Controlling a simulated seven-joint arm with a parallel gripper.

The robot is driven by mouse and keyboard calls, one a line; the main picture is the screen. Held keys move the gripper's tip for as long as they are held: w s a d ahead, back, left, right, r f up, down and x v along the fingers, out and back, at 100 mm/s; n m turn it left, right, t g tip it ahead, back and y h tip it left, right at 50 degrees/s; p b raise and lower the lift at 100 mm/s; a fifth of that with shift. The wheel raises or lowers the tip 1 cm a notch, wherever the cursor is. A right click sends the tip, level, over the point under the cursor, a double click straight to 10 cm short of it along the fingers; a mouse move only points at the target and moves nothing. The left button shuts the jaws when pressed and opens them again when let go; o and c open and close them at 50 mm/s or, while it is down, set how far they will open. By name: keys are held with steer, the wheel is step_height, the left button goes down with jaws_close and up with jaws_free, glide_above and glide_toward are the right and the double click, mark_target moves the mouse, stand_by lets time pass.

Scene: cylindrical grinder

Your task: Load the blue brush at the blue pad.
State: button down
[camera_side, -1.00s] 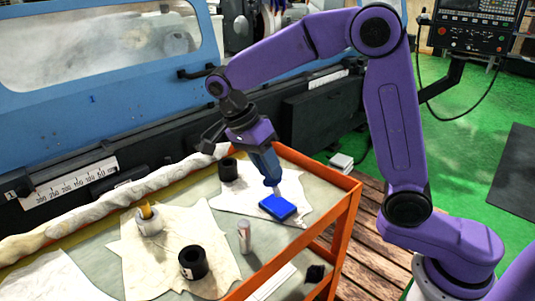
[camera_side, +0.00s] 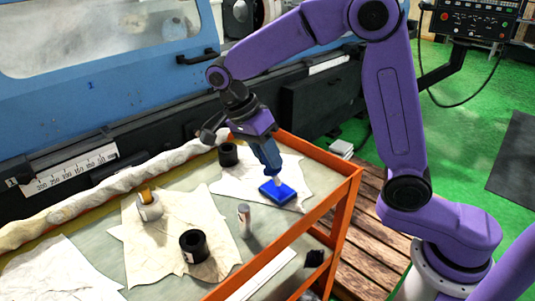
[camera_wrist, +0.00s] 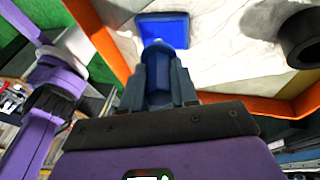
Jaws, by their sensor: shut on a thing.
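The blue brush (camera_side: 268,160) is held by my gripper (camera_side: 263,143), tilted, with its pale tip pointing down at the blue pad (camera_side: 278,194). The tip is over or on the pad; I cannot tell whether it touches. The pad is a flat blue block lying on a pale cloth on the cart. In the wrist view, my gripper (camera_wrist: 158,92) is shut around the brush (camera_wrist: 156,58). The pad (camera_wrist: 176,26) lies just beyond the brush's far end, and the brush hides part of its lower edge.
The blue grinder (camera_side: 100,100) stands behind.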

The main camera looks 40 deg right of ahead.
steer(key=shift+f, duration=0.7)
stand_by(1.5)
steer(key=shift+r, duration=0.1)
steer(key=shift+r, duration=3.5)
steer(key=shift+w+d+f+n, duration=0.2)
steer(key=shift+d+n, duration=0.1)
steer(key=shift+d, duration=0.1)
steer(key=w+d+f+n+t, duration=0.2)
steer(key=d+n, duration=0.4)
steer(key=w+d+f+n+t+h, duration=0.1)
steer(key=w+d+f+n+t, duration=0.1)
steer(key=d+n, duration=0.3)
steer(key=shift+w+d+f+n+t, duration=0.15)
steer(key=shift+d+f+n+t, duration=0.2)
steer(key=shift+n+t, duration=0.55)
